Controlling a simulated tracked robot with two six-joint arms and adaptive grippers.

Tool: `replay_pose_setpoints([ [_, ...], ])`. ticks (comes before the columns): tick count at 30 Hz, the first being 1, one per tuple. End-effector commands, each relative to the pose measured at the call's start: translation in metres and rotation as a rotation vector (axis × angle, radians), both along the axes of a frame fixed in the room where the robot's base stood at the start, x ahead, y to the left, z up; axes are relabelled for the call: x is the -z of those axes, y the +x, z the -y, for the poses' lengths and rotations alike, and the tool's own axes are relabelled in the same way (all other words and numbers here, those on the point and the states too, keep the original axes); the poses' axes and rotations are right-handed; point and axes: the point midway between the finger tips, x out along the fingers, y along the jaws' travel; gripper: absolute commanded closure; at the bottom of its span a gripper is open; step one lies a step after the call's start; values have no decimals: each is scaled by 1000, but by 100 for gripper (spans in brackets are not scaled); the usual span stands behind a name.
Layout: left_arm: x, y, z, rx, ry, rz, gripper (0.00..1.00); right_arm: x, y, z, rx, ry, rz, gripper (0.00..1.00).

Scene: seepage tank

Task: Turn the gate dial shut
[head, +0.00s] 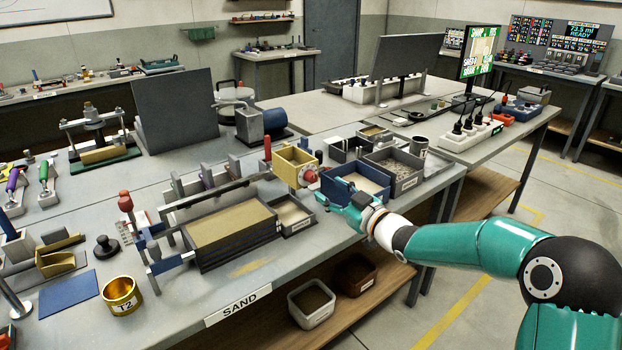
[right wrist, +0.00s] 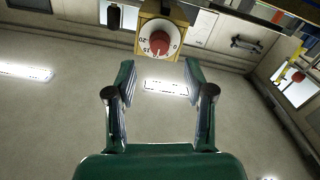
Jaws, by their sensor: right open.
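The gate dial is a red knob on a white numbered plate, fixed to a yellow box (head: 292,160) on the bench. The knob (head: 310,176) shows on the box's right side in the head view. In the right wrist view the knob (right wrist: 158,44) and its plate are at the top centre, with numbers around the edge. My right gripper (head: 336,188) is open just right of the knob. In the right wrist view its two fingers (right wrist: 159,75) are spread wide, with nothing between them, and the dial lies beyond the tips. My left gripper is not in view.
A long sand tray (head: 232,238) stands left of the box, with a small grey tray (head: 294,216) beside it. Blue-rimmed (head: 350,176) and grey (head: 405,178) trays stand behind my right gripper. A brass cup (head: 121,295) stands at the front left.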

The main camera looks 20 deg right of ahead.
Motion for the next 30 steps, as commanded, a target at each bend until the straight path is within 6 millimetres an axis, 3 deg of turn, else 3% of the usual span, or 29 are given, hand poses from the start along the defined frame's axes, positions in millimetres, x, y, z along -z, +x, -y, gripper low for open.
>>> replay_pose_setpoints([
  [3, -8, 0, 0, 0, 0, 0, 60, -1, 24, -10, -2, 2, -1, 47],
  [9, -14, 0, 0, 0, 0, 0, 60, 0, 50, -20, -3, 1, -1, 47],
  [23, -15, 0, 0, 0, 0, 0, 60, 0, 61, -24, -2, 1, -1, 47],
  [30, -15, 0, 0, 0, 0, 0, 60, 0, 61, -24, -3, 1, -1, 87],
])
